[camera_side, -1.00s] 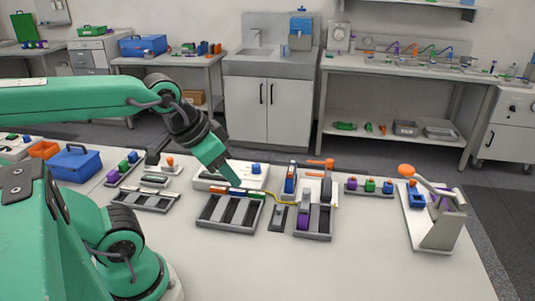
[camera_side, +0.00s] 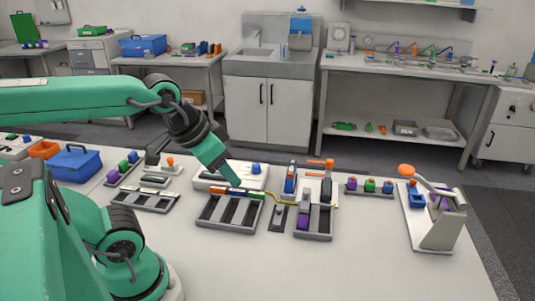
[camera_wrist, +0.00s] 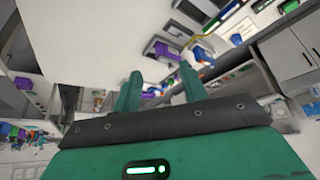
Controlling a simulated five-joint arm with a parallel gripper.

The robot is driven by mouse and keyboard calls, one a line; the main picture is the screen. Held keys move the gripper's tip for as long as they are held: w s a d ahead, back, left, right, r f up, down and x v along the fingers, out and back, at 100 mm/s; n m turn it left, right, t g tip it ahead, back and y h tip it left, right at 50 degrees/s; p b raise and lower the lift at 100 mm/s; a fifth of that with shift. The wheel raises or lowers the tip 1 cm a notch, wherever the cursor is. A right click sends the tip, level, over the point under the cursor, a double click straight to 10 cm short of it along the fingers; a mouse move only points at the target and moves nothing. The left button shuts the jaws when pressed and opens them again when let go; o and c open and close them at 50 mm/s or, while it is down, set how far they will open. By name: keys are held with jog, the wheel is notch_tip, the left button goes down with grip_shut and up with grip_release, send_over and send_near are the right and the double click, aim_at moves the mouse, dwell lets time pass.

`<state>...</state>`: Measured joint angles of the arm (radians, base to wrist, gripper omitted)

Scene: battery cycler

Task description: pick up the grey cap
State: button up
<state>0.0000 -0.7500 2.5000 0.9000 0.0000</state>
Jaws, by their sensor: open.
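My gripper (camera_side: 236,182) is above the back edge of the black slotted tray (camera_side: 228,227), near a row of coloured pieces. The jaws are apart and nothing shows between the fingers in the wrist view (camera_wrist: 162,88). I cannot pick out the grey cap with certainty. A small grey piece (camera_side: 280,208) sits on a narrow dark plate right of the slotted tray, but it is too small to tell whether it is the cap. A grey holder with a purple piece (camera_side: 303,220) stands right of that plate.
A white device with a blue knob (camera_side: 256,169) stands behind the slotted tray, and a yellow cable (camera_side: 286,203) runs to the right. A press with an orange knob (camera_side: 406,170) stands at far right. A blue toolbox (camera_side: 75,163) is at left. The front of the table is clear.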

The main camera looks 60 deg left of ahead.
jog(key=shift+o, duration=0.9)
jog(key=shift+w, duration=0.15)
jog(key=n+g, duration=0.6)
jog(key=n, duration=0.6)
send_over(278, 208)
notch_tip(278, 208, down, 16)
jog(key=shift+d+r, duration=0.15)
jog(key=shift+r, duration=0.05)
jog(key=shift+f, duration=0.3)
